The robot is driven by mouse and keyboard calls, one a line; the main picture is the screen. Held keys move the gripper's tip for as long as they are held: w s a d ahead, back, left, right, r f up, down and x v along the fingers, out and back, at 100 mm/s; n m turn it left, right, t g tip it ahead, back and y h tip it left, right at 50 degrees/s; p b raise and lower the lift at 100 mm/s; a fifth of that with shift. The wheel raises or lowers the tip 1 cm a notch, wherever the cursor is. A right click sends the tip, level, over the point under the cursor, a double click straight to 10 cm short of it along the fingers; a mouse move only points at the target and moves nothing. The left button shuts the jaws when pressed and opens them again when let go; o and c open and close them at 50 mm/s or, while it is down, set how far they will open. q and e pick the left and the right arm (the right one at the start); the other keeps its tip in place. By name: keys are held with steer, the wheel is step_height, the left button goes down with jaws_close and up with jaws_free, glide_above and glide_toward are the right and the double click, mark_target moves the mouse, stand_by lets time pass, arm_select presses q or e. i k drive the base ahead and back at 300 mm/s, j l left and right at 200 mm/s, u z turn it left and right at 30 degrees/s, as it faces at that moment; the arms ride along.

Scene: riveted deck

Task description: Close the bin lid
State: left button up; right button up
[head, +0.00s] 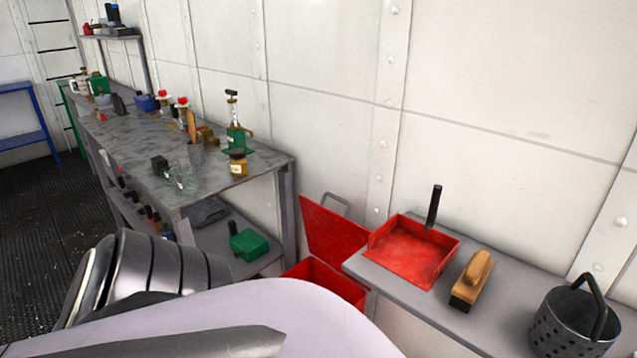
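The red bin (334,283) stands on the floor between the long workbench and the grey shelf at the right. Its red lid (331,232) is open, tipped up and back toward the white wall, with a grey handle loop at its top edge. The shelf hides the bin's right side, and my pale arm link in the foreground hides its lower front. I can make out neither my left nor my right gripper in the head view; only large arm parts show at the bottom left and middle.
The grey shelf (397,291) holds a red dustpan (411,252), a wooden brush (472,280) and a perforated metal bucket (571,325). The workbench (135,150) carries bottles and tools; a green box (249,244) sits on its lower shelf. Dark floor (40,225) is open at left.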

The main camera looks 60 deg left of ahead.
mark_target(332, 239)
steer(key=u, duration=2)
steer(key=i+j, duration=1.3)
